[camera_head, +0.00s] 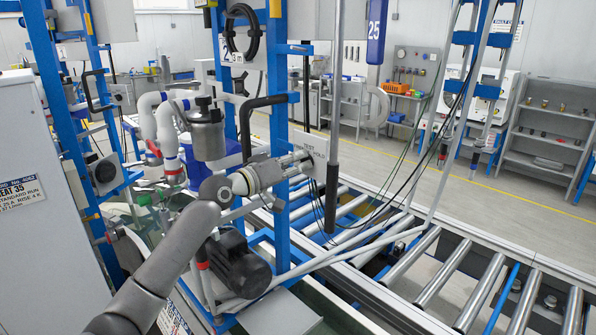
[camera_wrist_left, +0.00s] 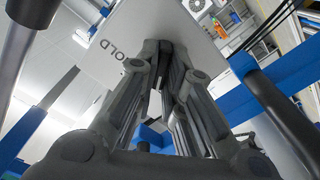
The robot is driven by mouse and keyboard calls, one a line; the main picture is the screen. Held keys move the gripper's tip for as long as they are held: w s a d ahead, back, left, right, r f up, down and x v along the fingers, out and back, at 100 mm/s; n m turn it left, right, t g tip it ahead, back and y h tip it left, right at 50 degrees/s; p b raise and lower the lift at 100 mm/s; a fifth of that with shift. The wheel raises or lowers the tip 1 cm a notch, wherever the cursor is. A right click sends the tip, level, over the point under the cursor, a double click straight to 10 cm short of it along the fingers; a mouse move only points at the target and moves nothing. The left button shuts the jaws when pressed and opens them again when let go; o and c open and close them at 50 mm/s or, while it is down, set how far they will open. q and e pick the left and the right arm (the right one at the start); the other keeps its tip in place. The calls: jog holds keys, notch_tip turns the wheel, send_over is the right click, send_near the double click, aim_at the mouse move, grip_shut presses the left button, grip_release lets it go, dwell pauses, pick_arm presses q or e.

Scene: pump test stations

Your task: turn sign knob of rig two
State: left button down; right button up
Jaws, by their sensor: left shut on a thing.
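The white sign (camera_head: 316,143), lettered "TEST HOLD", is on the blue-framed rig (camera_head: 279,120) in the middle of the head view. In the left wrist view the sign plate (camera_wrist_left: 140,62) fills the upper middle, with "OLD" readable. My left gripper (camera_head: 311,166) reaches from the left to the lower part of the sign. In the left wrist view its fingers (camera_wrist_left: 168,52) converge at the sign and are shut on the sign knob, which they hide. I cannot tell the knob's angle. My right gripper is in neither view.
Black handles (camera_head: 268,101) stick out from the rig near my left arm. A grey canister (camera_head: 207,135), white pipes (camera_head: 166,125) and a dark motor (camera_head: 238,266) crowd the left side. A roller conveyor (camera_head: 440,268) and hanging cables lie to the right.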

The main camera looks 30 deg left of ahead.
pick_arm(q)
jog(key=m+b, duration=0.5)
jog(key=m, duration=0.2)
jog(key=shift+d+b, duration=0.15)
jog(key=shift+b, duration=0.15)
jog(key=m+b, duration=0.1)
jog(key=m, duration=0.3)
jog(key=shift+s, duration=0.1)
jog(key=shift+d+m, duration=0.15)
jog(key=shift+m, duration=2.15)
jog(key=c, duration=1.5)
grip_release()
jog(key=shift+c, duration=0.2)
